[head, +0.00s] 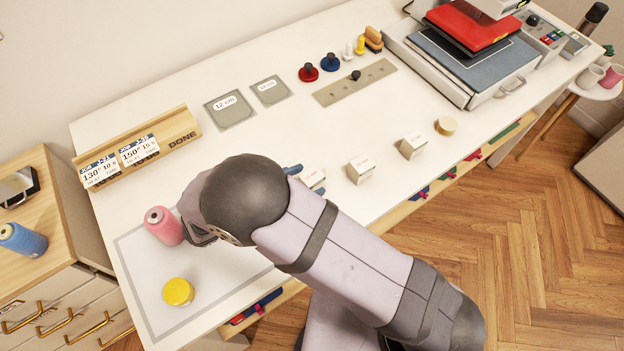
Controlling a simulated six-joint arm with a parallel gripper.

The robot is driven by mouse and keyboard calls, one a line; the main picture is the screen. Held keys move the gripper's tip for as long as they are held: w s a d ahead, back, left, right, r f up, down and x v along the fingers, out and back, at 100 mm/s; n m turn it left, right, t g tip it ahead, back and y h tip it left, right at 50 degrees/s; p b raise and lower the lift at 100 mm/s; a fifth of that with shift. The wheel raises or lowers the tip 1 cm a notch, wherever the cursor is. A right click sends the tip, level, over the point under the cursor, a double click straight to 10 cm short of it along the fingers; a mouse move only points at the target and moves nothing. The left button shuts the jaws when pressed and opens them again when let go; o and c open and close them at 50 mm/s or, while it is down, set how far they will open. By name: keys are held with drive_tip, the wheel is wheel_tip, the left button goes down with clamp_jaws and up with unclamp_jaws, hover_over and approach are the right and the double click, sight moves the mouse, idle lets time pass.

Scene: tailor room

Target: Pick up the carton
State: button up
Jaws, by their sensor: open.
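Several small pale boxes stand in a loose row along the front of the white table. One carton (361,170) is right of my arm, and another carton (413,147) is farther right. A third carton (313,181) is partly hidden behind my arm.
A yellow-lidded jar (178,292) sits on the outlined mat (140,262). A wooden card rack (172,131) stands at back left, a heat press (470,65) at back right. The table's middle is mostly clear.

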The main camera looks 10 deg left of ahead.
sight(322, 174)
drive_tip(key=shift+p+x, duration=1.85)
drive_tip(key=shift+x, duration=1.4)
drive_tip(key=shift+w+d+f, duration=0.1)
drive_tip(key=shift+w+d, duration=0.05)
drive_tip(key=shift+w, duration=0.2)
drive_tip(key=c, duration=1.2)
